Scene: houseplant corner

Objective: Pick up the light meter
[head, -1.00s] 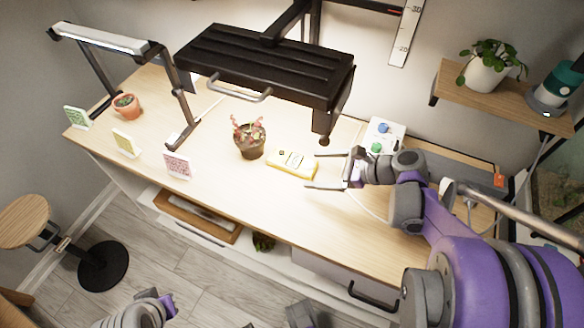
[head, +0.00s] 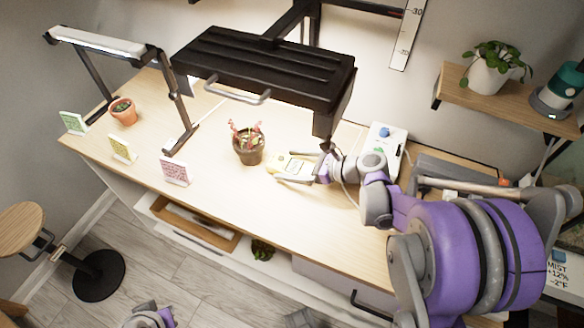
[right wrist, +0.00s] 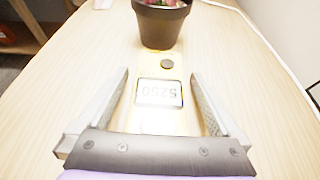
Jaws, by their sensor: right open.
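The light meter (head: 288,166) is a yellow handheld device with a display, lying flat on the wooden bench. In the right wrist view its body (right wrist: 160,115) shows a display reading 5250, upside down, and a dark round disc near its far end. My right gripper (head: 286,167) is open, low over the bench, with one finger on each side of the meter. In the right wrist view the open fingers (right wrist: 160,75) flank the meter, with visible gaps.
A dark pot (head: 249,150) with a reddish plant stands just beyond the meter's far end. A black lamp panel (head: 265,65) hangs above. A white box with knobs (head: 384,145) is behind my right wrist. The front middle of the bench is clear.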

